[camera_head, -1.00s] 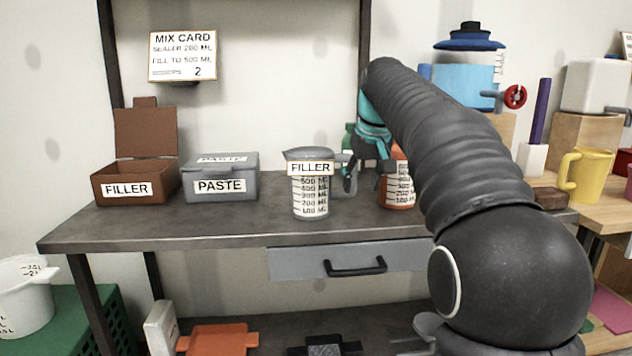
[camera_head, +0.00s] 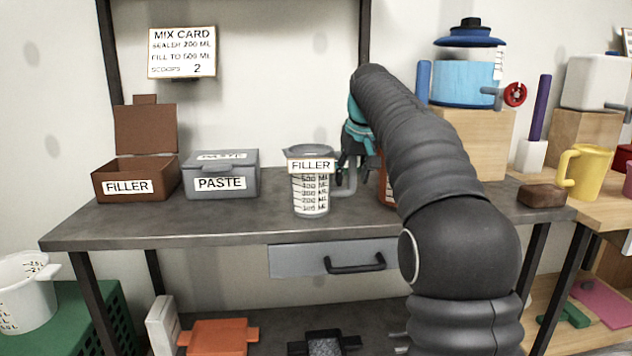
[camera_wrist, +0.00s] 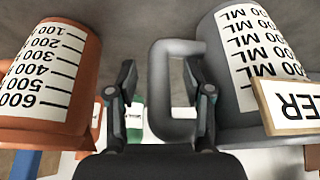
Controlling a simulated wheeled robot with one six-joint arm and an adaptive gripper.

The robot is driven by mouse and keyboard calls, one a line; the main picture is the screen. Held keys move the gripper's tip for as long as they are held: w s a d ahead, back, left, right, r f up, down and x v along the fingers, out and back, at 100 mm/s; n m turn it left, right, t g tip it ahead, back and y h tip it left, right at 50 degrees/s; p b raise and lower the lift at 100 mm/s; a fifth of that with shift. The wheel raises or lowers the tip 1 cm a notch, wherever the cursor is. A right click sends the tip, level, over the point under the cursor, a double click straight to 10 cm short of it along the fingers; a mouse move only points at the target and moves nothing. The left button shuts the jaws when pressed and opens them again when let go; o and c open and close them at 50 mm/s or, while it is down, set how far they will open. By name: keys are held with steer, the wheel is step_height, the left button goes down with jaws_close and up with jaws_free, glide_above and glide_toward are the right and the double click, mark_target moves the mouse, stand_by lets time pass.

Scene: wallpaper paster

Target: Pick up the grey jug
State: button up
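The grey jug (camera_head: 309,181) stands upright on the dark table, with a FILLER label and a measuring scale on its front and its handle on the right. In the wrist view the jug (camera_wrist: 228,60) is at the right. Its looped handle (camera_wrist: 158,92) reaches into the space between my fingers. My gripper (camera_wrist: 158,90) is open, one finger on each side of the handle's outer upright, the right finger inside or over the loop. I cannot tell whether either finger touches. In the head view my gripper (camera_head: 357,170) is at the handle, partly hidden by my arm.
An orange jug (camera_wrist: 50,75) stands close to my left finger in the wrist view; my arm mostly hides it in the head view. A brown FILLER box (camera_head: 135,185) and grey PASTE box (camera_head: 221,187) stand left. A blue dispenser (camera_head: 465,80) stands right.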

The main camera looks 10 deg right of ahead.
jaws_close()
